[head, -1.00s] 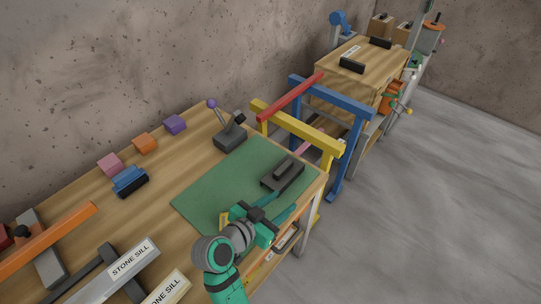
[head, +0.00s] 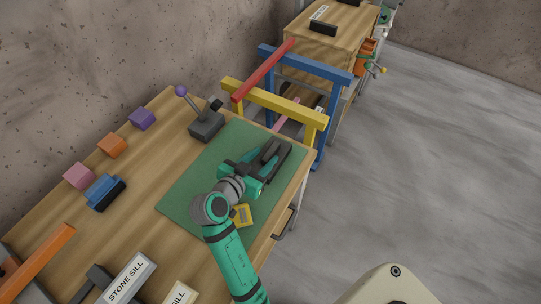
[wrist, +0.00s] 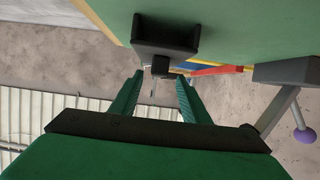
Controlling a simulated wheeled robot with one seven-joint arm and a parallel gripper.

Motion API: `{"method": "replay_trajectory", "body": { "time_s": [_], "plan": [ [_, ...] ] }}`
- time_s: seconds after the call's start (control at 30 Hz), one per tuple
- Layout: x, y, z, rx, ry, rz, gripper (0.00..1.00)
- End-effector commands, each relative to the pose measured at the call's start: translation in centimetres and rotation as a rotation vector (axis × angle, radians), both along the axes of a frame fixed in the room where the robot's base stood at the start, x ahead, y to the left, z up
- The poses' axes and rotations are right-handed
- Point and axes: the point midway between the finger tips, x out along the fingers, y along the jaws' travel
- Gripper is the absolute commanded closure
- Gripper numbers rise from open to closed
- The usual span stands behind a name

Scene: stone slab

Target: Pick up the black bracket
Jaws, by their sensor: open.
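The black bracket (head: 284,148) lies on the green mat (head: 192,178), near the bench's right end. In the wrist view the dark bracket (wrist: 165,32) is at the top centre, with a small block-like part pointing down. My gripper (head: 262,161) is open beside the bracket in the head view, its teal fingers overlapping the bracket's near part there. In the wrist view my gripper (wrist: 160,84) shows nothing held between its spread fingers, and the bracket is just beyond the tips. Whether a finger touches it, I cannot tell.
A lever device (head: 206,125) with a purple knob stands behind the mat. A yellow frame (head: 275,103) and a blue frame (head: 305,65) rise beyond the bench end. A small yellow item (head: 242,215) lies near my wrist. Coloured blocks (head: 112,145) line the back.

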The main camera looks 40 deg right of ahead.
Motion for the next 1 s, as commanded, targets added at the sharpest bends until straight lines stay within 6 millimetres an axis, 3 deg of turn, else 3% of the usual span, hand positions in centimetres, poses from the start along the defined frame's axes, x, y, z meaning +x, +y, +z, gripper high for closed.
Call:
{"method": "replay_trajectory", "body": {
  "time_s": [0.3,0.67,0.83,1.0],
  "plan": [
    [1.2,-3.8,-1.6,0.000,0.002,-0.006,0.58],
    [1.5,-4.5,-1.9,0.000,0.001,-0.004,0.58],
    [1.5,-4.5,-1.9,0.000,0.001,-0.004,0.98],
    [1.5,-4.5,-1.9,0.000,0.001,-0.004,1.00]
  ]
}}
